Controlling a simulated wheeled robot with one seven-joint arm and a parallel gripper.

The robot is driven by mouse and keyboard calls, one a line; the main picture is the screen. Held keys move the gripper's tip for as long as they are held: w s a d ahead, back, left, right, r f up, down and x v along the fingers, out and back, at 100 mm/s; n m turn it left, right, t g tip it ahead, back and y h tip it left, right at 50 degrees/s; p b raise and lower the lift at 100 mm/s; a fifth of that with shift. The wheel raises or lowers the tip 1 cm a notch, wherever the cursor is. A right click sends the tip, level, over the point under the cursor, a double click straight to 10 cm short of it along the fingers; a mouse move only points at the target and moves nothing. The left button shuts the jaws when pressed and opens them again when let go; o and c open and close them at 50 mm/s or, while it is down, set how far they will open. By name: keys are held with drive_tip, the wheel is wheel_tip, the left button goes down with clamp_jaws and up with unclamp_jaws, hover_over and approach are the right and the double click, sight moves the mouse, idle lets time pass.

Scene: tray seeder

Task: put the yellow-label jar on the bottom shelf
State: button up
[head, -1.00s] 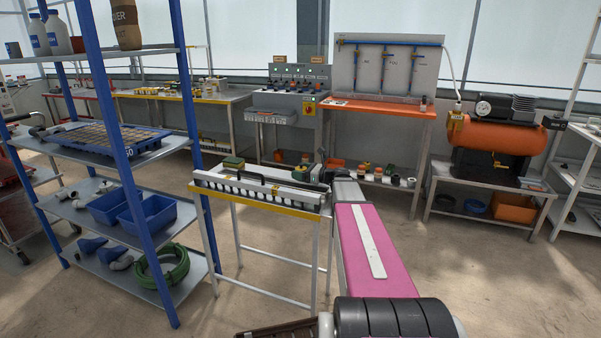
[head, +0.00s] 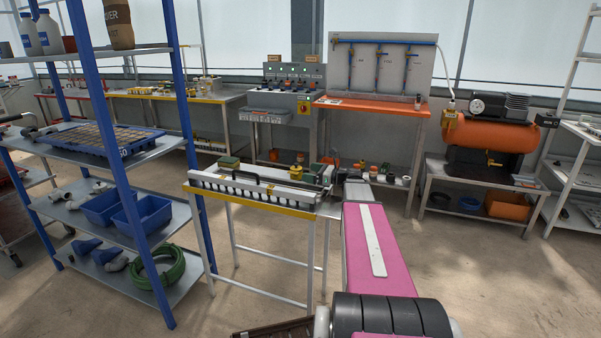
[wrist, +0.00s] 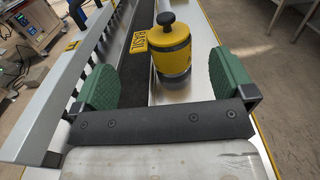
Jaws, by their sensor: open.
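A yellow jar-like vessel (wrist: 170,52) with a black knobbed lid and a grey lower part stands on the metal top in the wrist view. I cannot read a label on it. My gripper (wrist: 165,84) is open, with its green pads to either side of the vessel's near part; no contact shows. The blue rack's bottom shelf (head: 194,287) is at the left.
The bottom shelf holds a green hose (head: 160,270) and blue scoops (head: 86,248). Blue bins (head: 145,214) are on the shelf above. A yellow lettered plate (wrist: 139,42) lies left of the vessel. Open floor (head: 262,265) shows under the seeder's stand.

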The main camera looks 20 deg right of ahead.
sight(301, 170)
drive_tip(key=v, duration=0.4)
drive_tip(key=shift+s+d, duration=0.2)
drive_tip(key=shift+d, duration=0.1)
drive_tip(key=shift+x, duration=6)
drive_tip(key=c, duration=1)
